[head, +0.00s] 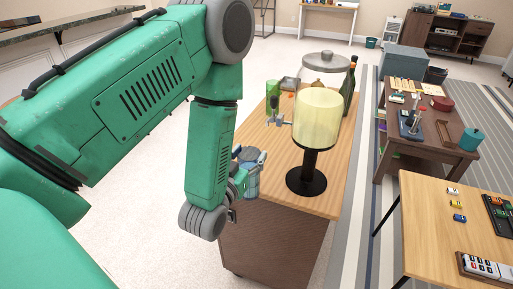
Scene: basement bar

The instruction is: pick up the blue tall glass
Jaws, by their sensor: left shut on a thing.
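The blue tall glass (252,181) shows as a bluish, see-through shape at the left edge of the wooden cabinet top, in the head view. My left gripper (241,184) is at the glass and shut on it. My green forearm and wrist hide part of the gripper and the glass's left side. I cannot tell whether the base of the glass touches the top. My right gripper is not in view.
A lamp with a pale yellow shade (318,118) and black base stands just right of the glass on the wooden cabinet (275,150). Behind are a green glass (272,97), a lidded pot (326,66) and a dark bottle (348,88). Tables with small items stand at right.

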